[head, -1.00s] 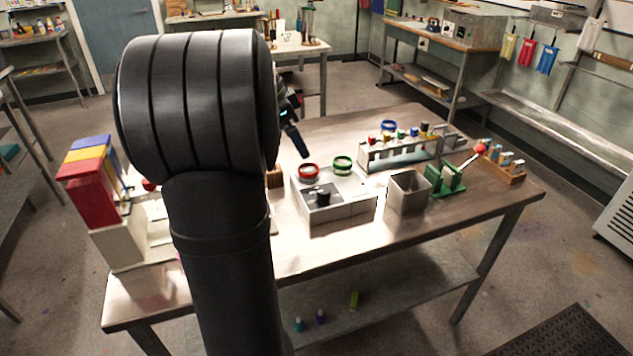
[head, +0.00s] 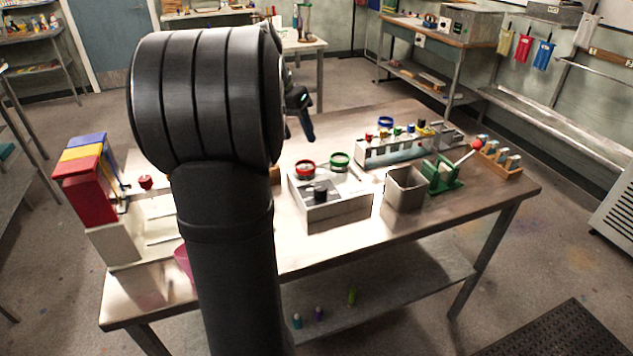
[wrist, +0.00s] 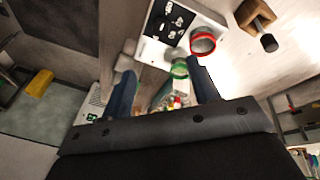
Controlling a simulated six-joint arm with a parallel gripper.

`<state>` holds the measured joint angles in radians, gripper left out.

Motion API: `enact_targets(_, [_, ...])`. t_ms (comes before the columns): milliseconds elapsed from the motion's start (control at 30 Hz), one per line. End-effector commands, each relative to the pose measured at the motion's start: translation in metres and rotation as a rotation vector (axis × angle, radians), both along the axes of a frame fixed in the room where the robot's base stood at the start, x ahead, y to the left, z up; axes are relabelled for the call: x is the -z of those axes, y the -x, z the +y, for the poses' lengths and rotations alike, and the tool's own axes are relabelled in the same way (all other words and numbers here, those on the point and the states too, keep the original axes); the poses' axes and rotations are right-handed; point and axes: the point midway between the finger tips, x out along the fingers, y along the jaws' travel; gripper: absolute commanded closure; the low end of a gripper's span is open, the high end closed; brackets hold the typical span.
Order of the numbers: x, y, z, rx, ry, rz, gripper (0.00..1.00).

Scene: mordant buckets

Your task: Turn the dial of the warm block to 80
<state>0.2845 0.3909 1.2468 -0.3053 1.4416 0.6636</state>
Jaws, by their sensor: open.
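The warm block (head: 345,209) is a pale box on the table with a dark front panel, a black dial (head: 320,190) on it, and a red ring (head: 305,168) and a green ring (head: 339,161) at its back. In the wrist view, its dark panel with white marks (wrist: 170,22) shows at the top, with the red ring (wrist: 203,41) and green ring (wrist: 180,68) beside it. The dial's setting is too small to read. My gripper (wrist: 163,82) is open and empty, its fingers pointing toward the block's green-ring side. In the head view, its tip (head: 311,138) is above and behind the block.
A grey square bin (head: 404,190) and a green stand with a red-knobbed lever (head: 443,175) stand right of the block. A rack of coloured-top vials (head: 390,150) is behind. A red, yellow and blue dispenser (head: 85,180) stands at the left. Bare table lies in front.

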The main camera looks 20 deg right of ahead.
Motion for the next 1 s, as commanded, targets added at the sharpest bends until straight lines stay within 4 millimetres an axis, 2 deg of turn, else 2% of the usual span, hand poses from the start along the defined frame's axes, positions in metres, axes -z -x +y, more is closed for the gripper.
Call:
enact_targets(500, [0.002,0.000,-0.025,-0.914,-0.147,0.235,0.45])
enact_targets(1000, [0.002,0.001,-0.048,-1.839,-0.212,0.329,0.45])
